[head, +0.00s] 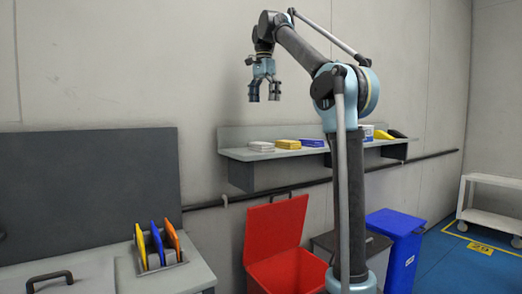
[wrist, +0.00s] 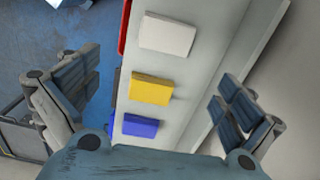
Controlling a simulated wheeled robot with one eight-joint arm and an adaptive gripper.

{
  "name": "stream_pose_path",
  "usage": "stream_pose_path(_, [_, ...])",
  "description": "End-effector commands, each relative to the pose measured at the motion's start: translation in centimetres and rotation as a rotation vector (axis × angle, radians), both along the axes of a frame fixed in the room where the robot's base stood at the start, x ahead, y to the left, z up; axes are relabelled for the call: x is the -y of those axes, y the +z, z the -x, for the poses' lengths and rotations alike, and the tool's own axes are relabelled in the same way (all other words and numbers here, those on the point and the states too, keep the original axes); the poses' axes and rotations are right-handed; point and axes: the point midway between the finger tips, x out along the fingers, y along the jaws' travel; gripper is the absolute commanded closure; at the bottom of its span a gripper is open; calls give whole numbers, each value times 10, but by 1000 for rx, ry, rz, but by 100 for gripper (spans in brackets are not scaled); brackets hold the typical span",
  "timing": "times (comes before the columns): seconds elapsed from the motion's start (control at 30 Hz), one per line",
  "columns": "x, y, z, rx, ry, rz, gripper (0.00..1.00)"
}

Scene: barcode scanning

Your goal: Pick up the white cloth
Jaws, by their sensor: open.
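The white cloth (head: 261,146) lies folded at the left end of the wall shelf in the head view. It also shows in the wrist view (wrist: 167,36) as a pale block at the top, beyond a yellow cloth. My gripper (head: 264,98) hangs above the shelf's left part, apart from the cloth, with its fingers pointing down. In the wrist view my gripper's fingers (wrist: 155,95) are spread wide to the left and right, with nothing between them touching. The gripper is open and empty.
On the shelf (head: 236,154), a yellow cloth (head: 288,144) and a blue cloth (head: 312,143) lie right of the white one. Below stand an open red bin (head: 275,228) and a blue bin (head: 397,225). A counter (head: 95,272) holds coloured items in a rack. A white cart (head: 490,218) is far right.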

Motion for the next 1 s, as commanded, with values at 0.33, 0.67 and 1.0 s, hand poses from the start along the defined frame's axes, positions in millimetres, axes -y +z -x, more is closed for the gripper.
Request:
stream_pose_path(0.33, [-13,-3,-4,-7,-36,2,0])
stream_pose_path(0.67, [-13,-49,-4,-7,-35,2,0])
stream_pose_path(1.0, [-12,-99,-4,-6,-35,2,0])
